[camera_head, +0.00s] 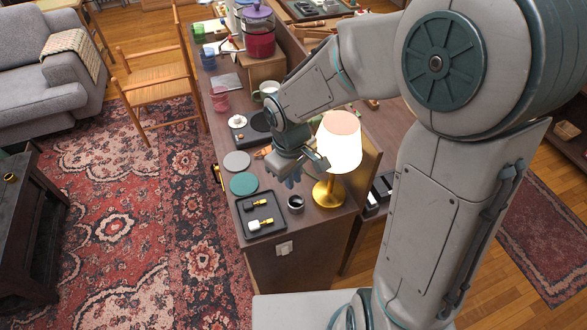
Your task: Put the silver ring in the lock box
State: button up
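A small silver, ring-like round piece with a dark centre (296,204) stands on the brown counter (315,222), right of a black tray and near the gold lamp base. I cannot tell for certain that it is the silver ring. My gripper (302,175) hangs above the counter, left of the lamp, pointing down, a little behind the silver piece and apart from it in the picture. Its fingers are small and partly overlapped, so its opening and any held thing are unclear. I cannot pick out a lock box with certainty.
A lit lamp (329,190) stands close right of my gripper. The black tray (240,206) holds two gold-and-pale pieces. Green (244,183) and grey (237,161) discs lie behind it. A dark open container (371,208) sits right of the counter. Cups and a blender crowd its far end.

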send_over(291, 207)
jog(key=shift+n, duration=0.3)
jog(key=f, duration=0.8)
jog(key=shift+s+a+f+b, duration=0.2)
jog(key=shift+f+b, duration=0.1)
jog(key=shift+w+d+f, duration=0.1)
jog(key=shift+f, duration=1.3)
jog(key=shift+w+d+f, duration=0.1)
jog(key=shift+f, duration=1.25)
grip_shut()
jog(key=shift+r, duration=0.15)
